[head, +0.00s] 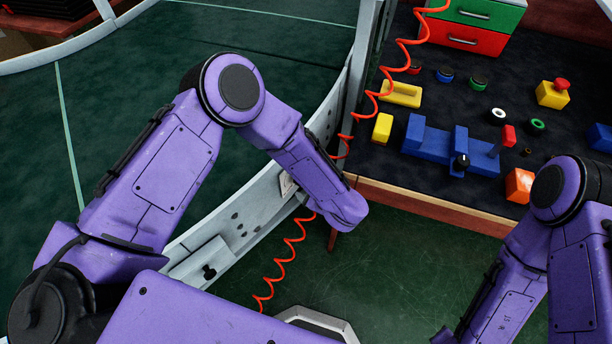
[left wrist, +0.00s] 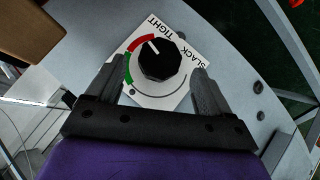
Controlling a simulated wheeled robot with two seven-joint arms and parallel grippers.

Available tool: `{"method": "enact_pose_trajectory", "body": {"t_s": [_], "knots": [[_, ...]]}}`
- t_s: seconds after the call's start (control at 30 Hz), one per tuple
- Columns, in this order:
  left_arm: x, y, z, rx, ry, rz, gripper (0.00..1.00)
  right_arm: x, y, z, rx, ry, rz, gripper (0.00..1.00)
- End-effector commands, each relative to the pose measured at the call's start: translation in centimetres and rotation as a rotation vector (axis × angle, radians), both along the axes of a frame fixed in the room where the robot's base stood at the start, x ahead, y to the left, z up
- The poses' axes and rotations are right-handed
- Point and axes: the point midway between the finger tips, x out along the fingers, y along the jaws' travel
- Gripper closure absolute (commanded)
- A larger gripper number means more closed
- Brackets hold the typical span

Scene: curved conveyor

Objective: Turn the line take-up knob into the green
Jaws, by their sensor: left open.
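The take-up knob (left wrist: 162,62) is black and faceted, on a white dial plate (left wrist: 172,99) on the conveyor's grey side. Its white pointer mark aims at the red arc (left wrist: 141,42), towards the word TIGHT. The green arc (left wrist: 128,70) lies beside the red one, and SLACK is on the right. My left gripper (left wrist: 155,70) is open, with one finger on each side of the knob in the picture; contact cannot be told. In the head view, my left wrist hides the gripper, and only a bit of the plate (head: 287,184) shows. My right gripper is out of frame.
The curved conveyor rail (head: 240,226) runs beside my left arm. A red coiled cord (head: 287,250) hangs across it. At right, a dark bench (head: 440,93) holds a blue fixture (head: 430,138), several buttons, yellow blocks and a drawer box (head: 478,20). Green floor shows below the bench.

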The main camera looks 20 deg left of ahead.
Motion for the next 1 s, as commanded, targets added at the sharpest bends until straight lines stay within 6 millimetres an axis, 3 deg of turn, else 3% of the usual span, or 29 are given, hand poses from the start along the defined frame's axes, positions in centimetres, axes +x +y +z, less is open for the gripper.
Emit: {"method": "enact_pose_trajectory", "body": {"t_s": [0.2,0.53,0.57,0.7,1.0], "knots": [[2.1,2.1,-2.3,-0.001,0.001,0.0,0.19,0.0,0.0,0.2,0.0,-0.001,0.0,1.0],[2.6,2.4,-2.8,0.0,-0.001,-0.006,0.19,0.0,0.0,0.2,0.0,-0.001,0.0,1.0],[2.6,2.4,-2.8,0.0,-0.001,-0.006,0.22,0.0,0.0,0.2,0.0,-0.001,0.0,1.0],[2.6,2.4,-2.8,-0.001,0.0,-0.006,0.68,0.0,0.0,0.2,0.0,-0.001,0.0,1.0],[2.6,2.3,-2.8,-0.007,-0.019,-0.008,0.71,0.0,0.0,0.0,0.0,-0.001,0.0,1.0]]}}
